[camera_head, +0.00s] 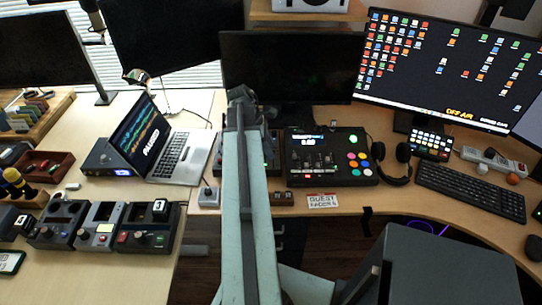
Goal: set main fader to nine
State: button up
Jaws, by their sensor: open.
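A black mixer (330,172) with coloured round pads and a small lit display stands on the desk, right of my arm. Small fader caps show on its left half. I cannot tell which is the main fader or read its setting. My gripper (241,95) is at the far end of my raised arm, left of the mixer and in front of a dark monitor. It is open, and nothing shows in it. My arm hides much of a second dark panel (273,150) beside the mixer.
A laptop (182,155) reading PAUSED stands left of my arm. A small joystick box (208,196) and a GUEST card (323,201) lie near the desk edge. Headphones (403,152) and a keyboard (470,190) are right of the mixer. Several control boxes (147,230) fill the left desk.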

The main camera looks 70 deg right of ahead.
jog(key=shift+s+f, duration=0.2)
jog(key=shift+f, duration=0.35)
jog(key=shift+d+r, duration=0.1)
grip_shut()
dwell(0.9)
